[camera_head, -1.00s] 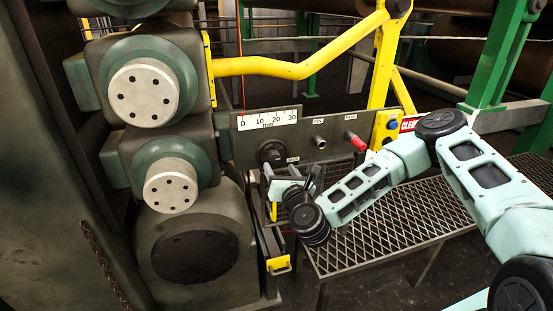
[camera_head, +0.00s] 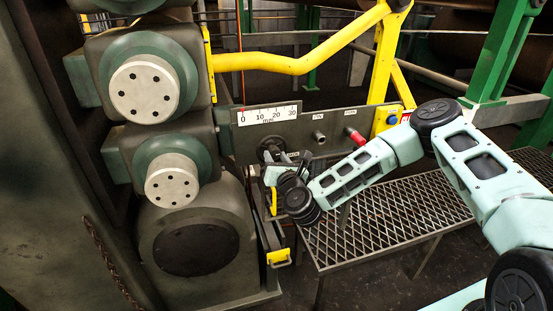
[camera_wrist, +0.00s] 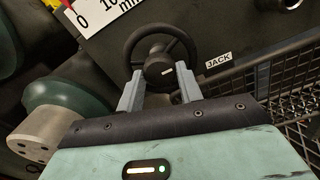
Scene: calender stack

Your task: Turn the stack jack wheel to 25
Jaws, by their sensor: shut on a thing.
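The dark jack wheel (camera_head: 270,146) sits on the grey panel under the mm scale (camera_head: 267,114). In the wrist view the round jack wheel (camera_wrist: 158,63) has a thick rim and a central hub with a small light mark, beside a "JACK" label (camera_wrist: 218,59). My gripper (camera_wrist: 158,80) has one grey finger on each side of the hub's lower part and is shut on the wheel. In the head view my gripper (camera_head: 285,162) partly hides the wheel. The red pointer (camera_head: 242,111) stands at about 0 on the scale.
A red-tipped knob (camera_head: 355,137) and a metal knob (camera_head: 318,136) are on the panel to the right. A mesh platform (camera_head: 400,215) lies below my arm. Large rollers (camera_head: 150,85) stand at the left, and a yellow bar (camera_head: 290,65) crosses above.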

